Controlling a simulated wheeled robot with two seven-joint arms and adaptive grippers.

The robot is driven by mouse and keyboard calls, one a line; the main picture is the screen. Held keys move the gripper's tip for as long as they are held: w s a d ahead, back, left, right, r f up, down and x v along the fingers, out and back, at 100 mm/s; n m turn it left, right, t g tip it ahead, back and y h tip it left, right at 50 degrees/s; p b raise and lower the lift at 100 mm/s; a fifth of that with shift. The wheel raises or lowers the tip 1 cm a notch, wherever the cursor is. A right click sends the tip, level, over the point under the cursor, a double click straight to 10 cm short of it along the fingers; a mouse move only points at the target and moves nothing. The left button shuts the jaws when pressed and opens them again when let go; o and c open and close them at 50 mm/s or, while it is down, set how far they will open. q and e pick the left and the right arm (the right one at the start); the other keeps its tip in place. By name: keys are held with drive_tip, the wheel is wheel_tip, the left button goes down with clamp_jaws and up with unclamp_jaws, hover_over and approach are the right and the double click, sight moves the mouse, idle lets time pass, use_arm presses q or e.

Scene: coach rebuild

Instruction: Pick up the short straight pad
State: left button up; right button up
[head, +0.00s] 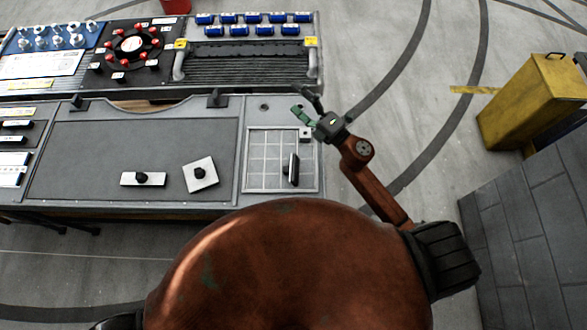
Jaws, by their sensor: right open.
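My right gripper (299,100) is open and empty. It is over the bench's right side, above the far edge of a pale gridded panel (262,166). A narrow dark piece (293,170) stands at the right of that panel, below the gripper in the picture and apart from it. A short straight white plate with a black knob (130,180) lies on the grey work surface to the left. A tilted, squarer white plate with a black knob (206,183) lies beside it. I cannot tell for sure which piece is the short straight pad. My left gripper is out of view.
The bench's grey work surface (120,140) is mostly bare. Behind it are a ring of red knobs (131,44), several blue parts (253,18) and a ribbed panel with handles (245,48). A yellow bin (530,100) and a grey block wall (530,220) stand right.

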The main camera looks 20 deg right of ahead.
drive_tip(key=s+a+n+g+y, duration=0.6)
drive_tip(key=s+a+n+g, duration=0.15)
drive_tip(key=a+n, duration=0.5)
drive_tip(key=n+g+h, duration=0.8)
drive_tip(key=n+h, duration=0.4)
hover_over(294, 167)
drive_tip(key=d, duration=0.2)
wheel_tip(294, 167, down, 16)
drive_tip(key=shift+f, duration=0.25)
drive_tip(key=shift+y, duration=0.3)
drive_tip(key=x, duration=0.2)
drive_tip(key=p+x, duration=0.1)
drive_tip(key=x, duration=0.3)
drive_tip(key=shift+s+f+p, duration=0.1)
drive_tip(key=shift+s+p, duration=0.2)
drive_tip(key=shift+s, duration=0.15)
drive_tip(key=shift+w+f, duration=0.1)
drive_tip(key=shift+f, duration=0.25)
